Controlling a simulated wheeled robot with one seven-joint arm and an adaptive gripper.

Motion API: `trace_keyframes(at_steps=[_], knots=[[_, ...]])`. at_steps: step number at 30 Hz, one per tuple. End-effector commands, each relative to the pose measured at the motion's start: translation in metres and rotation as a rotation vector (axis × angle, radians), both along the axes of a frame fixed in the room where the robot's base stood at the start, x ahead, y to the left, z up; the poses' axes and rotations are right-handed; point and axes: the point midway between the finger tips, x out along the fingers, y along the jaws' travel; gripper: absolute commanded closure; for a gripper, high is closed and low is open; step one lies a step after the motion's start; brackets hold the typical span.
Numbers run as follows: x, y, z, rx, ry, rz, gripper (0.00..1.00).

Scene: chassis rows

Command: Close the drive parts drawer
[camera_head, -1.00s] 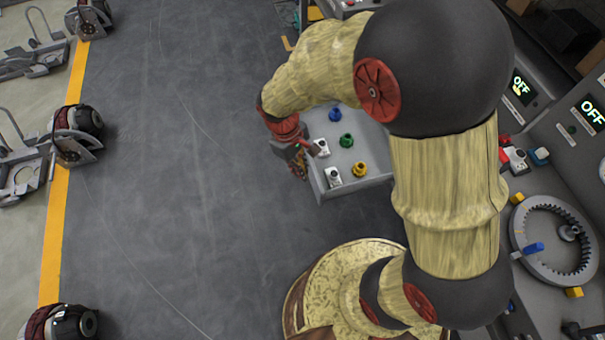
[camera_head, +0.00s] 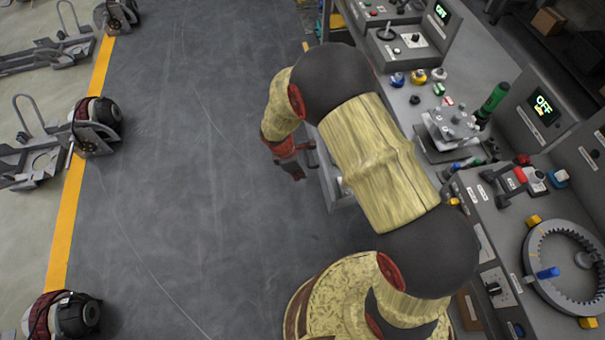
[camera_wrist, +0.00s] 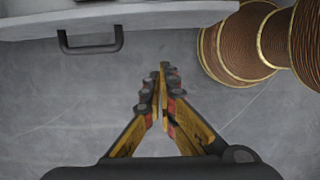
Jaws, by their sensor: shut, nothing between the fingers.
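The drive parts drawer (camera_head: 327,180) stands out from the workbench, mostly hidden behind my arm in the head view. Its light grey front (camera_wrist: 180,14) crosses the top of the wrist view, with a dark bar handle (camera_wrist: 90,49) at upper left. My gripper (camera_head: 292,172) is just left of the drawer front in the head view. In the wrist view my fingers (camera_wrist: 163,72) are together and empty, apart from the front and to the right of the handle. The drawer's contents are almost wholly hidden.
The workbench (camera_head: 455,75) runs along the right, carrying a green bottle-like tool (camera_head: 493,98), a fixture (camera_head: 452,128) and a ring gear (camera_head: 535,270). Open grey floor (camera_head: 200,200) lies to the left, up to a yellow line (camera_head: 68,215) with wheeled chassis units beyond.

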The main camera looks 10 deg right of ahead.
Motion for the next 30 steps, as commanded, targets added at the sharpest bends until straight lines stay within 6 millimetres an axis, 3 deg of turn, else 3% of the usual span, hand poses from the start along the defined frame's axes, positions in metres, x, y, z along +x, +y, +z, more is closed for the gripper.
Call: trace_keyframes(at_steps=[3,11,19,30], knots=[[-0.002,-0.007,-0.027,-0.002,0.004,-0.001,1.0],[-0.001,-0.019,-0.075,0.0,0.001,-0.002,1.0],[0.0,-0.052,-0.073,0.0,0.0,-0.004,1.0],[0.0,-0.058,-0.072,0.001,0.0,-0.001,1.0]])
